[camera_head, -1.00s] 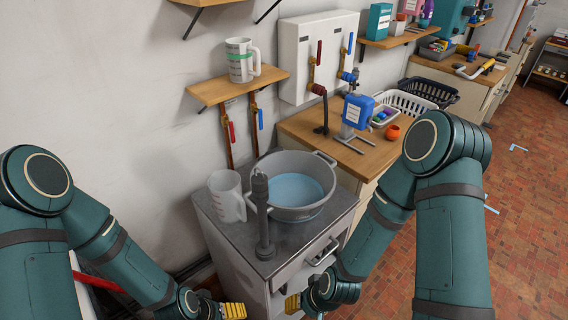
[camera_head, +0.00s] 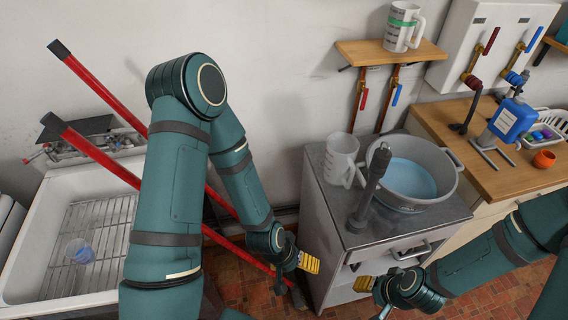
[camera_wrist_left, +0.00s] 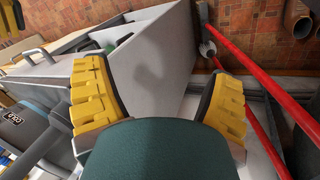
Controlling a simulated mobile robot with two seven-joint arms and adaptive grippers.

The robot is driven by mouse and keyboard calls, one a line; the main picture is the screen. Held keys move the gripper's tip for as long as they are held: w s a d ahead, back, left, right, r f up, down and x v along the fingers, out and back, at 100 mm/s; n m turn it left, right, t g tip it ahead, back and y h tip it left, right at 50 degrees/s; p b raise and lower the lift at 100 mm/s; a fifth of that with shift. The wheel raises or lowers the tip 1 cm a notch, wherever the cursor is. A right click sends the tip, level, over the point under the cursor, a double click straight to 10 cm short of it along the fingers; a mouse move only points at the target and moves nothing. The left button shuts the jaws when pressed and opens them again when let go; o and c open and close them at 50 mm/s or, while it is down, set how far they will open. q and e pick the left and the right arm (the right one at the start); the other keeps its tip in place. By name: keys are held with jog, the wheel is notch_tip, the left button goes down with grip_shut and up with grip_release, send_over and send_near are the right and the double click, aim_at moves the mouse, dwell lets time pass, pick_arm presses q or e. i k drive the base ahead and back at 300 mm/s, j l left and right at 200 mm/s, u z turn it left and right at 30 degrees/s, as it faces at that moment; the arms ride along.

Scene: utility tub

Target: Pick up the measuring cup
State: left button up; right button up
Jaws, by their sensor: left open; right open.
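A pale translucent measuring cup (camera_head: 341,160) with a handle stands upright on the grey cabinet top, left of a grey tub. Another cup (camera_head: 403,27) with a green band and handle stands on the wall shelf. A small clear cup with blue (camera_head: 80,251) sits in the white sink at the left. My left gripper (camera_head: 309,263) is open and empty, low beside the cabinet's left side, below the cup and apart from it. Its yellow fingers (camera_wrist_left: 160,100) are spread in the left wrist view. My right gripper (camera_head: 365,284) is open and empty, low in front of the cabinet.
The grey tub (camera_head: 440,202) holds bluish water. A dark upright post (camera_head: 371,188) stands in front of the cup and tub. Red poles (camera_head: 105,158) lean across the sink. A wooden counter (camera_head: 500,174) holds a blue bottle device (camera_head: 513,118) at the right.

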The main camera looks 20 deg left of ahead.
aim_at(78, 250)
jog(key=k+j, duration=0.1)
jog(key=k, duration=0.35)
jog(key=k+u, duration=0.2)
jog(key=u, duration=1.95)
jog(key=i+j+u, duration=0.1)
jog(key=i, duration=0.25)
jog(key=i+j, duration=0.4)
jog(key=j, duration=0.1)
